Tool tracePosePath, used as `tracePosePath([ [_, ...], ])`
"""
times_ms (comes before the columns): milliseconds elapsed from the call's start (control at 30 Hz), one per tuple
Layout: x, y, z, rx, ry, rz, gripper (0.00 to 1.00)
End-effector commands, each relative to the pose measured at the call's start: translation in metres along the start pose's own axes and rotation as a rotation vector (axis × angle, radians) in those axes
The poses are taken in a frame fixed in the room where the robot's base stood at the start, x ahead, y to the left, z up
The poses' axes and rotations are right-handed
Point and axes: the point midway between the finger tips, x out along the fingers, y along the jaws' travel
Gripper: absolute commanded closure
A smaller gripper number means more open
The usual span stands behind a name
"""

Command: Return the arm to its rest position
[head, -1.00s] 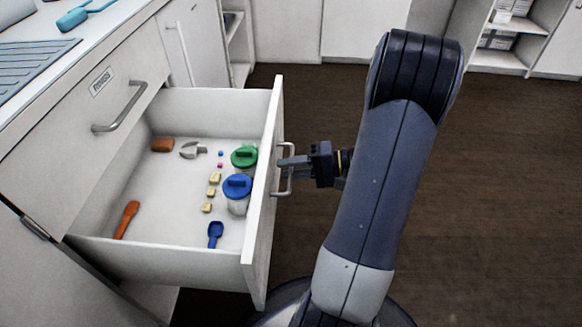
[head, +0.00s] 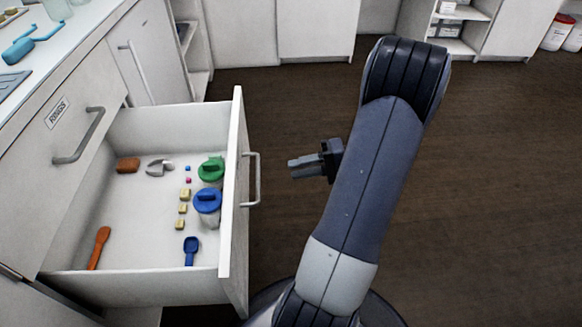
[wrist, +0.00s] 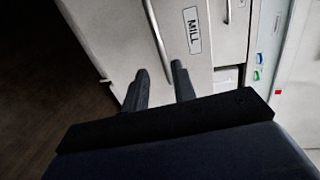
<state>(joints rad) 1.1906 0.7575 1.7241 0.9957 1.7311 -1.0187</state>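My gripper (head: 304,165) is to the right of the open drawer (head: 222,270), over the dark floor and apart from the drawer's handle (head: 257,180). In the wrist view its two fingers (wrist: 160,76) stand apart with nothing between them, so it is open and empty. My arm link stands bent upright to the right of the gripper in the head view.
The drawer holds a green-lidded jar (head: 211,168), a blue-lidded jar (head: 208,203), a blue scoop (head: 190,250), an orange spatula (head: 99,247) and small blocks. A cabinet labelled MILL (wrist: 192,30) shows in the wrist view.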

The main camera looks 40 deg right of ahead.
Motion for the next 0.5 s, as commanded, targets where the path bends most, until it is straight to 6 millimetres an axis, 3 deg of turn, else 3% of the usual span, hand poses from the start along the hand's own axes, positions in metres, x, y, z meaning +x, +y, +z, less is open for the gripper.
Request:
tracePosePath([
  [333, 0.003, 0.001, 0.0, 0.0, -0.001, 0.0, 0.74],
  [500, 0.022, 0.001, 0.0, -0.001, -0.004, -0.001, 0.74],
])
